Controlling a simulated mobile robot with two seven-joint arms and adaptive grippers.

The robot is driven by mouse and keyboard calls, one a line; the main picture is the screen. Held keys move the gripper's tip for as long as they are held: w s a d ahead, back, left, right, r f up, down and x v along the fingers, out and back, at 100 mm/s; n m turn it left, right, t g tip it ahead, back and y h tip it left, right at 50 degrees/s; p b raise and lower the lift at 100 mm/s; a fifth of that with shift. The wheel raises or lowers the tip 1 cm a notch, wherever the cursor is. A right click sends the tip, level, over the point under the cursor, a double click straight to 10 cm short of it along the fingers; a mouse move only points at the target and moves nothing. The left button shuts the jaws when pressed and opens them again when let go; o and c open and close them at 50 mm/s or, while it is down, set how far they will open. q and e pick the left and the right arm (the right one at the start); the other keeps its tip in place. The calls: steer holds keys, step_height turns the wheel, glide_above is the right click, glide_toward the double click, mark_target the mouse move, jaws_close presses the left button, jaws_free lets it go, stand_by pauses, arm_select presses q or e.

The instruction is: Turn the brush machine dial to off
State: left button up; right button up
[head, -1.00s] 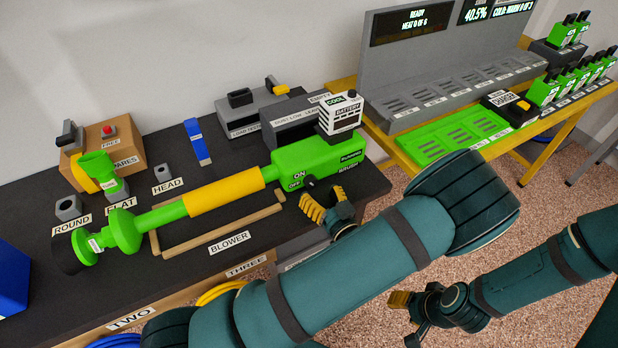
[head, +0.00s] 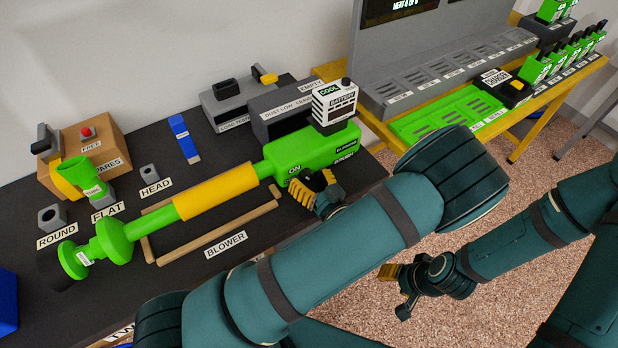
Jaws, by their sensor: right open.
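The brush machine (head: 330,148) is a long green tool with a yellow sleeve, lying on the dark bench in the head view. Its front end carries ON lettering and a small black dial (head: 306,177), partly covered by my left gripper. The OFF lettering cannot be made out now. My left gripper (head: 315,186) is open at the dial, its yellow fingers apart beside it; whether they touch it I cannot tell. My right gripper (head: 394,288) is open and empty over the speckled floor, away from the bench.
A white battery (head: 334,104) labelled COOL sits on the machine. A wooden BLOWER frame (head: 218,240) lies in front. Grey boxes (head: 282,108) stand behind. A charger rack (head: 440,82) on a yellow table is at the back right.

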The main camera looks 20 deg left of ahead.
arm_select(q)
jaws_close()
steer(key=shift+n, duration=0.3)
steer(key=shift+f+n+b, duration=0.15)
steer(key=shift+n+b, duration=0.75)
steer(key=shift+n, duration=0.3)
steer(key=shift+n+b, duration=1.1)
steer(key=shift+n, duration=0.8)
jaws_free()
